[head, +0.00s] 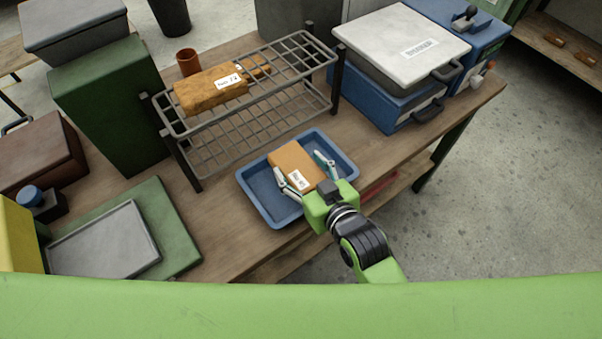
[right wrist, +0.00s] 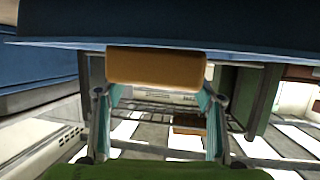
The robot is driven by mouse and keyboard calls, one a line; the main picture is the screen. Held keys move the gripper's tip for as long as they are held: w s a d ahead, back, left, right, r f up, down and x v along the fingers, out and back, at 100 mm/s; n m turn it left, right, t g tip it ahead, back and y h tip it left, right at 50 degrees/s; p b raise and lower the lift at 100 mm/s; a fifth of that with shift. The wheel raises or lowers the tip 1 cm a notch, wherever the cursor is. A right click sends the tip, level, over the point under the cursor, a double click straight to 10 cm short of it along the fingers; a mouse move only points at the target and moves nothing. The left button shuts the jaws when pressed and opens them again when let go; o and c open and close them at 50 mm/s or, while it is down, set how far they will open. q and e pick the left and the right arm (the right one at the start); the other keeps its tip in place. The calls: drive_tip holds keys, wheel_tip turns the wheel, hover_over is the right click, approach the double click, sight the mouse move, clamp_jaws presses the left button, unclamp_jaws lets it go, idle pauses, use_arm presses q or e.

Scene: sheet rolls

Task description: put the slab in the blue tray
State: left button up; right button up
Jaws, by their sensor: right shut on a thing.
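The slab (head: 297,163) is an orange-brown block with a white label. My right gripper (head: 299,165) is shut on it, a finger at each side, over the blue tray (head: 258,188). In the right wrist view the slab (right wrist: 155,66) sits between the fingertips, against the dark blue tray (right wrist: 240,44). I cannot tell whether the slab touches the tray's floor. The left part of the tray is bare. My left gripper is not in view.
A wire rack (head: 205,125) stands just behind the tray, with a rough brown labelled block (head: 205,95) on top. Blue and white cases (head: 400,45) stand at the back right. A green board with a grey tray (head: 105,243) lies at left.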

sight(301, 176)
drive_tip(key=shift+f, duration=1.5)
drive_tip(key=o, duration=2)
drive_tip(key=shift+f, duration=0.15)
drive_tip(key=shift+s, duration=0.1)
drive_tip(key=v, duration=1.2)
